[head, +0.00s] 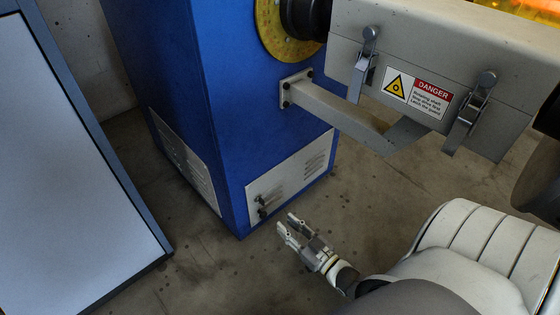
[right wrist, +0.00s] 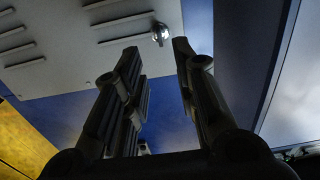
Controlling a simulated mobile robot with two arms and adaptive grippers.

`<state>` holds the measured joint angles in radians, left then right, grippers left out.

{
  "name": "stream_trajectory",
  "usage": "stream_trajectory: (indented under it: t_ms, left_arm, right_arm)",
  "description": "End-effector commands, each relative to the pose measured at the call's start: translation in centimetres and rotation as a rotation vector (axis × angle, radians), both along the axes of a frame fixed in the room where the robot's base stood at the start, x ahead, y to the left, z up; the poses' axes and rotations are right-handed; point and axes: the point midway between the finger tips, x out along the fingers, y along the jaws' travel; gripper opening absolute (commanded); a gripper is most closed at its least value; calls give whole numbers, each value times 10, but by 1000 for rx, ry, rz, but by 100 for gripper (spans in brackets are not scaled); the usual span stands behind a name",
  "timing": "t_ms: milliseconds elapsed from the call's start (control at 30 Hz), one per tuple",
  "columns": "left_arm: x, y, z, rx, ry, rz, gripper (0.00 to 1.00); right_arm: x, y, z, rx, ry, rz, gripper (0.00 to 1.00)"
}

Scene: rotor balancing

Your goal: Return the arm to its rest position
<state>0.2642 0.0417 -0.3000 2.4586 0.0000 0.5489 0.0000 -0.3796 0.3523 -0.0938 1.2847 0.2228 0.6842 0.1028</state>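My right gripper (head: 288,224) hangs low over the floor, in front of the lower part of the blue machine cabinet (head: 210,110). It is open and empty, with a clear gap between its fingers. In the right wrist view the fingers (right wrist: 156,48) stand apart, with the cabinet's louvred panel (right wrist: 70,50) and a small metal knob (right wrist: 160,34) beyond them. My left gripper is not in view.
A grey cover box (head: 440,70) with latches and a danger label juts out at upper right, on a bracket (head: 330,105) from the cabinet. A blue-framed pale panel (head: 60,170) stands at left. Bare concrete floor (head: 205,275) lies between.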

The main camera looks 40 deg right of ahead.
Motion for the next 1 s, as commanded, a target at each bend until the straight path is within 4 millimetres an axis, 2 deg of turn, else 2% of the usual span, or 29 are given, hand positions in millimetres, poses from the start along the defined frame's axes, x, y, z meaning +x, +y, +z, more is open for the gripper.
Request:
stream_trajectory:
  t_ms: [200,767,867,967,1000]
  left_arm:
    - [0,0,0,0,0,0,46]
    - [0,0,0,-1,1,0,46]
    - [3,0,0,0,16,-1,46]
    - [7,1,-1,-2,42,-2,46]
    - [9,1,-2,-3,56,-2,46]
  right_arm:
    - [-9,-1,0,-1,-1,0,27]
    - [-8,1,4,1,-7,3,27]
    - [-1,15,25,12,-49,21,27]
    - [11,43,72,35,-139,57,27]
    - [16,58,96,46,-188,76,27]
